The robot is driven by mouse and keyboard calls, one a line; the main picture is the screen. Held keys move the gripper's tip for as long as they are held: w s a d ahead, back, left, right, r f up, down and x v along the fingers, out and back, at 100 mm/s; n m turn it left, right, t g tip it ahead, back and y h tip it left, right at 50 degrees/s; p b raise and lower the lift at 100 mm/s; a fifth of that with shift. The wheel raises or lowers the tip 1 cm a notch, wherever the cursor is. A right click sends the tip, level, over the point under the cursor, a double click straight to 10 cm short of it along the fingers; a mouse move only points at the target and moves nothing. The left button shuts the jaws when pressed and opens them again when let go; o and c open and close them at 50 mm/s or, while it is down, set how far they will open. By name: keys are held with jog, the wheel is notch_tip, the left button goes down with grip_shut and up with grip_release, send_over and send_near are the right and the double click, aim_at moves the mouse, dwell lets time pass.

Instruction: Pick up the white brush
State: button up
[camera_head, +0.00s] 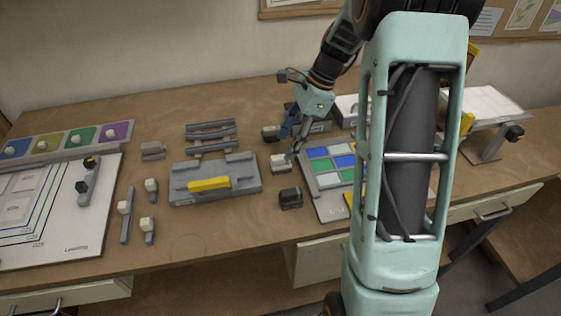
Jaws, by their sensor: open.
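My gripper (291,152) reaches down over the middle of the workbench, its fingers open. Its tips are right beside or just above a small white-topped block (280,162) on a dark base. I cannot tell whether they touch it. Several grey-handled tools with whitish heads lie to the left: a long one (126,215), a short one at the front (148,229) and another behind it (151,190). The view is too small to tell which of these is the white brush.
A grey fixture with a yellow bar (209,186) lies left of my gripper. A coloured tile board (331,211) is to the right, partly behind my arm. A dark block (290,198) sits in front. Bare wood (190,245) is free at the front.

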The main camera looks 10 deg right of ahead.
aim_at(281, 156)
jog(key=x, duration=0.7)
jog(key=shift+w+d+f+p, duration=0.1)
jog(key=shift+d+f+p, duration=0.1)
jog(key=shift+f+p, duration=0.1)
jog(key=shift+c, duration=0.7)
jog(key=shift+r, duration=0.1)
jog(key=c, duration=1.1)
